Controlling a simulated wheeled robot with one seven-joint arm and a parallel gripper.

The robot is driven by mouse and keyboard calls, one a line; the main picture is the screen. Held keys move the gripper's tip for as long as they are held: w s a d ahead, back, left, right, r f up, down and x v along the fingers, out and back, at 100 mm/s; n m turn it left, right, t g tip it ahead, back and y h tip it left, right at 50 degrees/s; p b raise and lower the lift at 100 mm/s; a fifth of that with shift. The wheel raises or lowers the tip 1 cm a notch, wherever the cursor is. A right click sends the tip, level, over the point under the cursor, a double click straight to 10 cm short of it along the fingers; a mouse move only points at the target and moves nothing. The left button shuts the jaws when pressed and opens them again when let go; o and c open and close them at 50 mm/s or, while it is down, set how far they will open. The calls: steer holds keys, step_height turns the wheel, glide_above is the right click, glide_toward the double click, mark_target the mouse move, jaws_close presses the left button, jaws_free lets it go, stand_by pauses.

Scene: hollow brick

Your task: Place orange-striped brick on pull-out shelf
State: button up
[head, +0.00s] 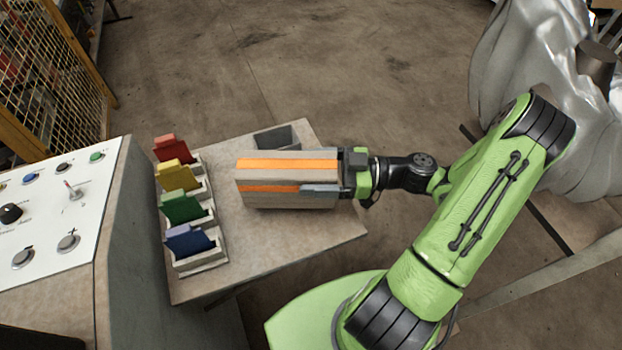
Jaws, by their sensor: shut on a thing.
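The orange-striped brick (288,179) is a grey block with two orange stripes, in the middle of the head view. My gripper (335,175) comes from the right and is shut on the brick's right end. The brick lies level over a tan shelf top (320,238) that juts out beside the control console. I cannot tell whether the brick touches this surface or is held a little above it. The brick hides part of the shelf behind it.
A rack (215,240) with red, yellow, green and blue cards stands on the shelf's left side, close to the brick's left end. A dark grey item (276,138) lies behind the brick. A console (60,215) with knobs is at left, a yellow mesh fence (50,75) behind.

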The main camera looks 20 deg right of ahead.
steer(key=shift+f, duration=1.6)
steer(key=shift+f, duration=0.1)
steer(key=o, duration=1.8)
steer(key=shift+s+f+b, duration=0.1)
steer(key=shift+b, duration=0.2)
steer(key=shift+r, duration=0.25)
steer(key=v, duration=1.2)
